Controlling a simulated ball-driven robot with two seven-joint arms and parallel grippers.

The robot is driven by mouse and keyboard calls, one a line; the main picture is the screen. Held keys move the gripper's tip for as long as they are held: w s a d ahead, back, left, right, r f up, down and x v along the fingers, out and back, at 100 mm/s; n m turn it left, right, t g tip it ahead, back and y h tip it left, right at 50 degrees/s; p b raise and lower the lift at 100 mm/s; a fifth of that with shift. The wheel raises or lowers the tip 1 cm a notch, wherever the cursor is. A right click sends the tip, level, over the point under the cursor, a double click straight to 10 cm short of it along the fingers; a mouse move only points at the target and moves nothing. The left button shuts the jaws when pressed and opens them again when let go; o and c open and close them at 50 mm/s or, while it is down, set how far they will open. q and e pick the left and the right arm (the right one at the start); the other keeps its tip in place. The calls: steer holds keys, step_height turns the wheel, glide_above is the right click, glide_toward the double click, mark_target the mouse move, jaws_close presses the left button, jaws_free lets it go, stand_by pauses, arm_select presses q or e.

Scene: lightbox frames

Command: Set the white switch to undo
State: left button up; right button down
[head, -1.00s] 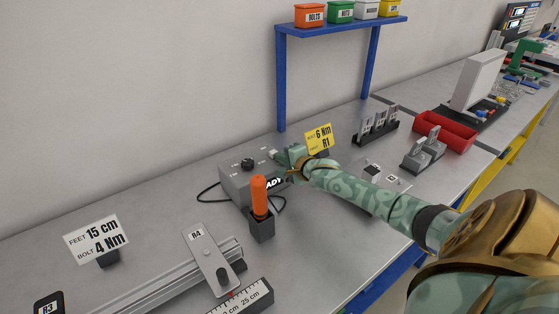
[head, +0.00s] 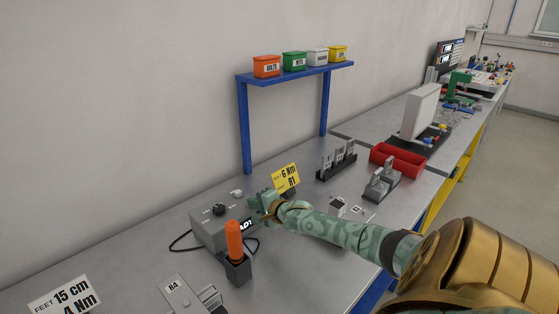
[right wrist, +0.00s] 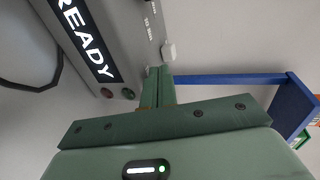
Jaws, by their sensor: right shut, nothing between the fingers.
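The white switch (head: 237,193) is a small pale lever at the back right of the grey control box (head: 208,233). In the right wrist view the white switch (right wrist: 169,51) sticks out beside small printed labels that I cannot read with certainty. My right gripper (head: 256,205) is shut and empty at the box's right end, close to the switch. In the right wrist view its fingertips (right wrist: 160,72) are together just below the switch; I cannot tell whether they touch it. My left gripper is not in view.
The box has a black knob (head: 219,209) and a READY display (right wrist: 88,40). An orange-handled tool (head: 234,240) stands in a dark holder in front. A yellow sign (head: 285,178) stands behind my right forearm. A blue shelf (head: 300,72) with bins rises at the back.

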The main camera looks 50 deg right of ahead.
steer(key=d+p+v, duration=0.1)
steer(key=p+v, duration=0.2)
steer(key=v, duration=0.6)
steer(key=shift+a, duration=0.5)
